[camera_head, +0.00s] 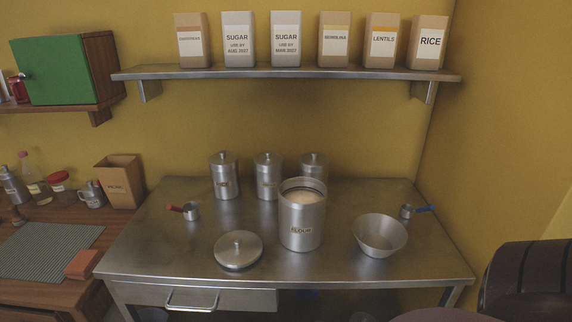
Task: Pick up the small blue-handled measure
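The small blue-handled measure (407,211) stands near the right edge of the steel table (350,268). It is a small steel cup with its blue handle (425,209) pointing right. A red-handled measure (191,211) stands near the left side of the table, its handle pointing left. The open flour canister (301,222) holds white flour, and its lid (238,249) lies to its left. A steel bowl (380,236) stands between the canister and the blue-handled measure. Neither gripper can be made out; a dark rounded shape fills the lower right corner.
Several lidded canisters (225,178) stand at the back of the table. A shelf (290,73) above holds several paper bags. A wooden counter (60,240) with jars and a mat adjoins on the left. The yellow wall is close on the right.

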